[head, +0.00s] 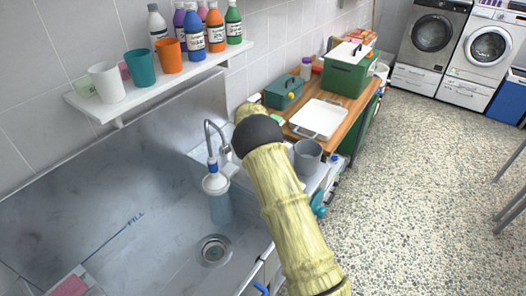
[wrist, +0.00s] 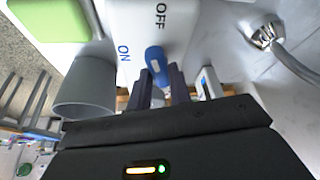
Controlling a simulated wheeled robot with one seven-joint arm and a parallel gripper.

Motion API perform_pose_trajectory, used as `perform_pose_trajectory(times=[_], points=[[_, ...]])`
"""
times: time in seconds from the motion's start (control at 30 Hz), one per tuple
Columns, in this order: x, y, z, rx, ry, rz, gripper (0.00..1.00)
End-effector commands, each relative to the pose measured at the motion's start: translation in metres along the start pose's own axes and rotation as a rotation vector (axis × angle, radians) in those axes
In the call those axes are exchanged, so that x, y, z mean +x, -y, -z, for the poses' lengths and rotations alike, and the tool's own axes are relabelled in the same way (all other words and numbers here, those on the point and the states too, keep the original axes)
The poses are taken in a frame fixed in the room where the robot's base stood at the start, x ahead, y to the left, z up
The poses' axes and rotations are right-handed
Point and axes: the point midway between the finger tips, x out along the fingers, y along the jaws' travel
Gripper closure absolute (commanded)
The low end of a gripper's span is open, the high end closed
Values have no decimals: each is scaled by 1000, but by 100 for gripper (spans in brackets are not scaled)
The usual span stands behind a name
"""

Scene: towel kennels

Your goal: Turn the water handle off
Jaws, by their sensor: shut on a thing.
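The blue water handle (wrist: 157,62) stands on a white panel (wrist: 140,22) marked OFF and ON in the wrist view. My gripper (wrist: 162,88) is shut on the handle, with a dark finger on each side of it. The handle's end lies near both labels; its exact setting is unclear. In the head view my arm hides the handle and gripper. The curved metal tap (head: 208,140) ends in a white spray head (head: 215,183) over the sink. A pale blue, see-through column (head: 220,208) hangs below it, looking like running water.
The metal sink (head: 130,190) has a drain (head: 213,250) and a FILL mark. A grey cup (head: 307,157) stands right of my arm, and also close by in the wrist view (wrist: 85,95). A green block (wrist: 45,18) is beside it. A shelf (head: 150,88) holds cups and bottles.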

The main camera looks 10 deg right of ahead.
Motion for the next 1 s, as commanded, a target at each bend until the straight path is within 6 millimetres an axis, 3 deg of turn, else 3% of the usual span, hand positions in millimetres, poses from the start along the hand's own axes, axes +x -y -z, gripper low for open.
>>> perform_pose_trajectory(times=[0.4, 0.97, 1.0], points=[[0, 3, 1, 242, -2, -98, 100], [-1, 3, 1, 287, 0, -115, 100], [-1, 3, 1, 287, 0, -115, 76]])
